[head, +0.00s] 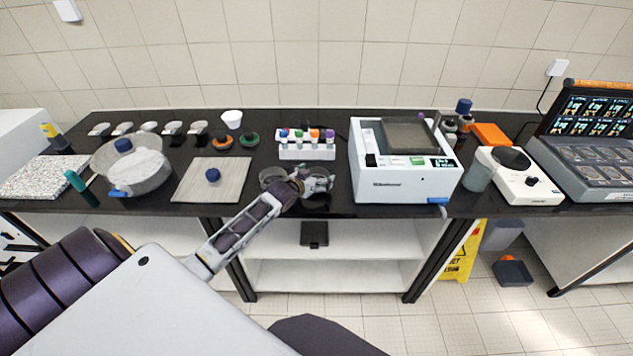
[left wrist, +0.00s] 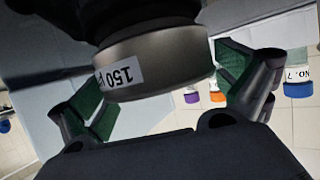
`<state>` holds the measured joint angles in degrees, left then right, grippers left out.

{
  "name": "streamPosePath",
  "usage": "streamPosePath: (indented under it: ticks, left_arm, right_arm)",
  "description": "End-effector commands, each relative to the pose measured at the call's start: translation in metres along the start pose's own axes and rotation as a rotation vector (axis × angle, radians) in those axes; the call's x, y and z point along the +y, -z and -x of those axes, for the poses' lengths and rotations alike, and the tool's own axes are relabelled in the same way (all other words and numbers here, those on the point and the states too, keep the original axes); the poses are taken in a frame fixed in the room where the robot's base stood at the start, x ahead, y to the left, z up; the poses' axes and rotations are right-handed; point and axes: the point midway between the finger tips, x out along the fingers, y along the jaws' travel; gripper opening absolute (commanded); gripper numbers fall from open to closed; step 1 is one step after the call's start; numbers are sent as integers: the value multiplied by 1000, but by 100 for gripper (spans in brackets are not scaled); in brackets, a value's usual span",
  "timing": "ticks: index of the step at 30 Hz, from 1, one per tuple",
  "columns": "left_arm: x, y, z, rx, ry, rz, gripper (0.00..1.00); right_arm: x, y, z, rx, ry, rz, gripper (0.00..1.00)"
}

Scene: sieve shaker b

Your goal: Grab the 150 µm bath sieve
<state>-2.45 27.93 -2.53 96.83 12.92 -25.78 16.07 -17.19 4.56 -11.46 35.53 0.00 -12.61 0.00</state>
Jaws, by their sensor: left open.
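The sieve (left wrist: 160,62), a short metal cylinder with a dark upper part and a white label reading "150", fills the upper middle of the left wrist view. My left gripper (head: 318,184) is at the front of the bench, over or beside small round metal pieces. The gripper partly hides the round pieces in the head view, so I cannot read a label there. My right gripper is not in view.
A rack of colour-capped bottles (head: 307,151) stands just behind my gripper. A white machine (head: 407,184) is close on the right. A grey mat (head: 190,187) with a blue-knobbed item and a large round pan (head: 145,172) lie to the left. The bench's front edge is near.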

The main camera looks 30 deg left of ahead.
Motion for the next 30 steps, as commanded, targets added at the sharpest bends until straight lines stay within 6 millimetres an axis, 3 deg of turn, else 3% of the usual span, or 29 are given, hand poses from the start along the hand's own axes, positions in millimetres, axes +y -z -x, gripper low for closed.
streamPosePath:
  ticks: [8,23,30]
  left_arm:
    - [0,0,-15,0,0,0,100]
    - [0,0,-16,0,0,0,100]
    - [0,-1,-16,-1,0,0,70]
  right_arm:
    - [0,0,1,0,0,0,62]
    - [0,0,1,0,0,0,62]
    - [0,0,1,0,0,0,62]
